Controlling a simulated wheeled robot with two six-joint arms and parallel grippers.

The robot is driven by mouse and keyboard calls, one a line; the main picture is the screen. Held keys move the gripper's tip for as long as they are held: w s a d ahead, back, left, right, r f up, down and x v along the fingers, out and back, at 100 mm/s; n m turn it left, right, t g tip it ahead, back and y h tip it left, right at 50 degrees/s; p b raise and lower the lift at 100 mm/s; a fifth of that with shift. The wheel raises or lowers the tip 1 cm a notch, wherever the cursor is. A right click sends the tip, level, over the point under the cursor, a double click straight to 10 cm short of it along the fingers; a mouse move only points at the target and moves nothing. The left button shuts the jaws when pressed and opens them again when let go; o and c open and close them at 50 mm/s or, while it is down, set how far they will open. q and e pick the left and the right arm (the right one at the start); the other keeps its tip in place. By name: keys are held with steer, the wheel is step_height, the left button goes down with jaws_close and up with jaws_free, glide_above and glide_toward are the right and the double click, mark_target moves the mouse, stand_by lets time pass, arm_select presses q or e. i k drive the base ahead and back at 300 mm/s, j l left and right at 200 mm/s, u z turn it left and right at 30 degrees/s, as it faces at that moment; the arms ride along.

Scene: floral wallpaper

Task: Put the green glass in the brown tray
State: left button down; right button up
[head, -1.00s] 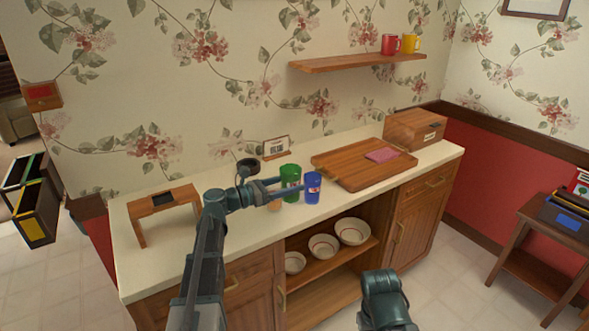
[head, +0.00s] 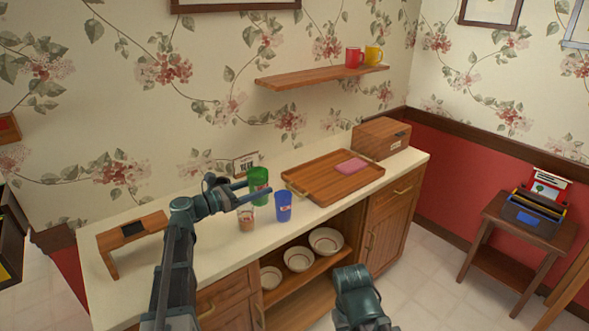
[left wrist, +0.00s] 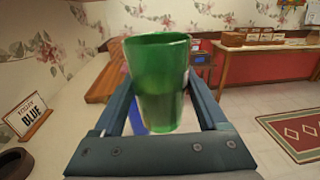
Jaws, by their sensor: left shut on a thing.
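The green glass (head: 259,187) is upright between the fingers of my left gripper (head: 247,190), which is shut on it. It seems to be held above the counter. In the left wrist view the green glass (left wrist: 158,85) fills the space between the fingers of my left gripper (left wrist: 160,95). The brown tray (head: 318,183) lies on the counter to the right of the glass, with a pink flat item (head: 352,167) on it. Part of my right arm shows at the bottom of the head view, but its gripper does not.
A blue glass (head: 283,207) stands right of the green one, near the counter's front. A small brownish cup (head: 246,219) stands below my left gripper. A sign (head: 246,165) is behind. A wooden box (head: 381,138) stands beyond the tray. Most of the tray is clear.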

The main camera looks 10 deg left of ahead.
mark_target(321, 173)
steer(key=i+l+u, duration=0.15)
steer(key=i, duration=0.25)
steer(key=i+l+u, duration=0.15)
steer(key=i, duration=0.25)
steer(key=i+l+u, duration=0.15)
steer(key=i, duration=0.25)
